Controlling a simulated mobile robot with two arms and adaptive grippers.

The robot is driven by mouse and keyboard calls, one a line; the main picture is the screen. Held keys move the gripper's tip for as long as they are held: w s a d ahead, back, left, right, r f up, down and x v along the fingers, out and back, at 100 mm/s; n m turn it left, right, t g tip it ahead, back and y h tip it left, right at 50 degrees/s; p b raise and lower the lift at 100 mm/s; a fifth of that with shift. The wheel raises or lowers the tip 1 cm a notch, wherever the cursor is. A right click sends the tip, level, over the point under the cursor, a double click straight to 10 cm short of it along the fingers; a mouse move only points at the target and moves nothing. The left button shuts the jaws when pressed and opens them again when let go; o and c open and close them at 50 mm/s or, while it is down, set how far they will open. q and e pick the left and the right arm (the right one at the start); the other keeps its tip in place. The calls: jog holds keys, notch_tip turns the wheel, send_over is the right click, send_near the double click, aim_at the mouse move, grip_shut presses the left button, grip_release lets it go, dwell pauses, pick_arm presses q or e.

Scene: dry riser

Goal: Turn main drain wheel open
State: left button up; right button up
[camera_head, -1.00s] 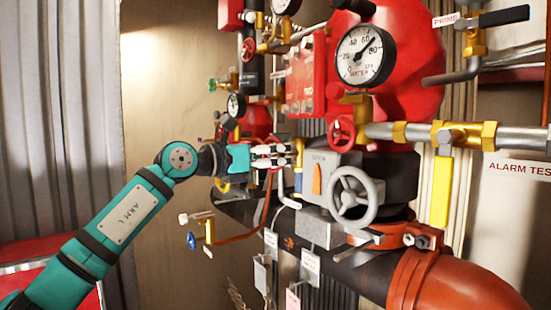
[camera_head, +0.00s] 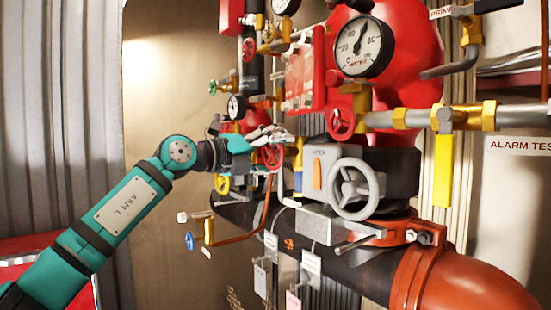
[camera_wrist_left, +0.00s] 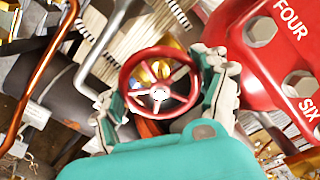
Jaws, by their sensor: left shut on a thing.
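A small red handwheel (camera_head: 272,156) with spokes shows just past my left gripper's tips in the head view. The red wheel also fills the middle of the left wrist view (camera_wrist_left: 136,74), with its rim between the two fingers. My left gripper (camera_head: 266,137) is shut around this wheel, one finger on each side of its rim. The wheel's stem and valve body are mostly hidden behind it; some brass shows through the spokes. I cannot read a label naming this wheel. My right gripper is not in view.
A large red valve body with a water gauge (camera_head: 364,47) rises behind. A black pipe (camera_head: 240,209) runs below. Free room lies left of the pipes.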

pick_arm(q)
jog(key=n+b, duration=0.2)
jog(key=n, duration=0.3)
jog(key=shift+n, duration=0.3)
jog(key=n+b, duration=0.2)
jog(key=n, duration=0.3)
jog(key=shift+f, duration=0.1)
jog(key=n+b, duration=0.2)
jog(key=n, duration=0.3)
jog(key=shift+n+b, duration=0.3)
jog(key=shift+n, duration=0.1)
jog(key=n+b, duration=0.1)
jog(key=n, duration=0.3)
jog(key=shift+n+b, duration=0.35)
jog(key=shift+n, duration=0.35)
jog(key=o, duration=1.2)
jog(key=shift+c, duration=0.2)
jog(key=shift+s+a, duration=0.1)
jog(key=shift+a, duration=0.05)
